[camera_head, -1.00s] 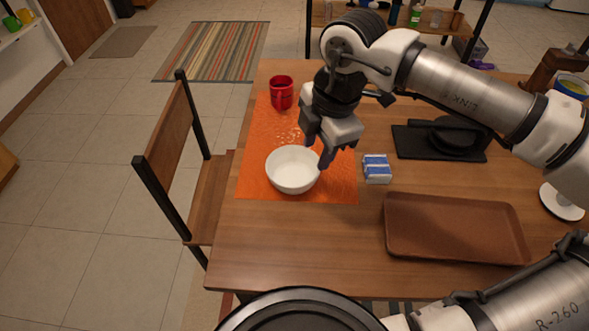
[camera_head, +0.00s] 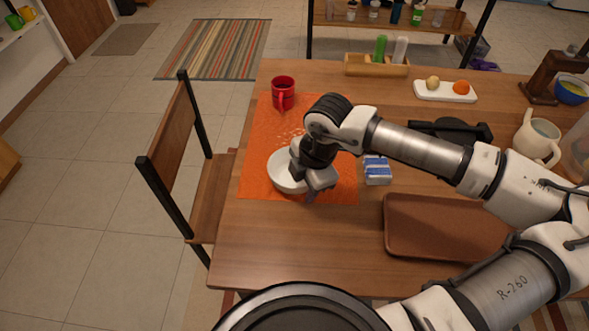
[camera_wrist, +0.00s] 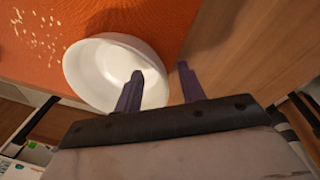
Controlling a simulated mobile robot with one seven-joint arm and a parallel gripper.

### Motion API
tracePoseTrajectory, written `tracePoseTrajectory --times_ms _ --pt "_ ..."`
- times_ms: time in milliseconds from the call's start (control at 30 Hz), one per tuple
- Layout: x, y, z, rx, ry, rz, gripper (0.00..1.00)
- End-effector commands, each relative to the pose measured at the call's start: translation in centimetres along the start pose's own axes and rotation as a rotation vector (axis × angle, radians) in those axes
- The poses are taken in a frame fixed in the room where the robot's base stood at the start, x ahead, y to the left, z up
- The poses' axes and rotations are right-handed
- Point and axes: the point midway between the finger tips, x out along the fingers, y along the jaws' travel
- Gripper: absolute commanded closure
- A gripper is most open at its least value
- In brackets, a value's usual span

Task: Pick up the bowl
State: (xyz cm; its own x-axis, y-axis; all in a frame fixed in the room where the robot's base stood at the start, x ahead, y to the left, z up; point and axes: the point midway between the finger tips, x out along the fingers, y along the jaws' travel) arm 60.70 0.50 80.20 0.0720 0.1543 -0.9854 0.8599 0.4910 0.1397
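The white bowl (camera_head: 283,176) stands upright on the orange placemat (camera_head: 256,183) near the table's left side. My gripper (camera_head: 311,197) is low at the bowl's right side and hides part of it. In the wrist view the bowl (camera_wrist: 98,68) lies at the upper left. My gripper's two dark fingers (camera_wrist: 161,79) are spread apart there. One finger overlaps the bowl's inside and the other is outside its rim, so the rim runs between them. Whether either finger touches the bowl I cannot tell.
A red mug (camera_head: 283,93) stands behind the bowl. A blue-and-white pack (camera_head: 377,170) lies right of the placemat, and a brown tray (camera_head: 440,228) is at the front right. A wooden chair (camera_head: 180,150) is at the table's left. The table's front left is clear.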

Motion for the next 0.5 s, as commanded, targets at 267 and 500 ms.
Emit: tracePoseTrajectory --times_ms 267,500 --pt "1.15 0.0 -0.02 0.0 0.0 0.001 0.6" --pt "1.12 0.0 -0.01 0.0 0.0 0.001 0.81"
